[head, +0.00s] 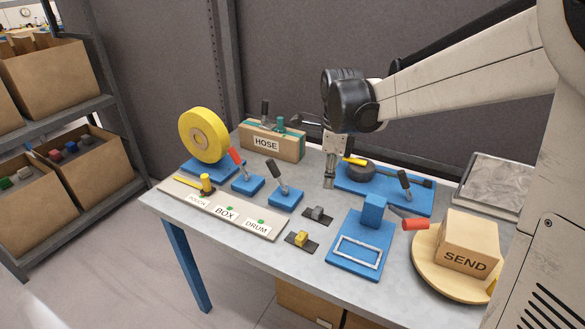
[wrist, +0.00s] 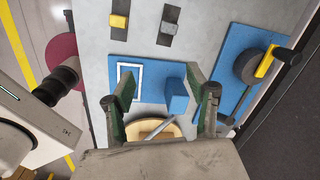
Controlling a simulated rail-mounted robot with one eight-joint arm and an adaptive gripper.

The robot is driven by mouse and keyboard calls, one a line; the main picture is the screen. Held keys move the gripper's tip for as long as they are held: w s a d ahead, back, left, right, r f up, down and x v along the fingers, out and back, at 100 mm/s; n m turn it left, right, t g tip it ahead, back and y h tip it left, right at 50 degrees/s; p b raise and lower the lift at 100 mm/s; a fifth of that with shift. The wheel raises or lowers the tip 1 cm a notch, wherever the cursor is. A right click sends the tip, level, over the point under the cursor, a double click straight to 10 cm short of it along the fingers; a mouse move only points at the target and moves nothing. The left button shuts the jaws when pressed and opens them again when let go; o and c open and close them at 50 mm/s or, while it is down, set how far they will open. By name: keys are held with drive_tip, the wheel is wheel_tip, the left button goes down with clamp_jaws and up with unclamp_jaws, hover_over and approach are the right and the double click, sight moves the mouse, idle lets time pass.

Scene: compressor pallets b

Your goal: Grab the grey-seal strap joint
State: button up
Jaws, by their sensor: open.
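The grey-seal strap joint (head: 317,213) is a small grey block on a short dark strap, lying on the grey table near its middle. In the wrist view it shows at the top (wrist: 170,16), beyond my fingertips. A similar strap joint with a yellow seal (head: 301,239) lies in front of it, and at its left in the wrist view (wrist: 118,21). My gripper (head: 329,183) points down, behind and slightly right of the grey-seal joint in the head view. In the wrist view my gripper (wrist: 161,84) is open with nothing between its fingers.
A blue stand with a white frame and block (head: 373,211) is right of the joints. Blue lever bases (head: 285,197) stand behind. A SEND box (head: 467,243) sits on a round board at right. A HOSE box (head: 272,140) stands back.

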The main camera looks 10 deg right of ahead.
drive_tip(key=w+f+m+g, duration=0.1)
drive_tip(key=w+f+m, duration=0.4)
hover_over(318, 210)
drive_tip(key=d, duration=0.1)
wheel_tip(318, 210, down, 9)
drive_tip(key=shift+s+r, duration=0.1)
drive_tip(key=shift+r, duration=0.05)
drive_tip(key=f, duration=0.2)
drive_tip(key=a+f, duration=0.1)
drive_tip(key=f, duration=0.1)
drive_tip(key=shift+w+f, duration=0.2)
drive_tip(key=shift+f, duration=0.45)
drive_tip(key=c, duration=1.1)
drive_tip(key=shift+r, duration=0.15)
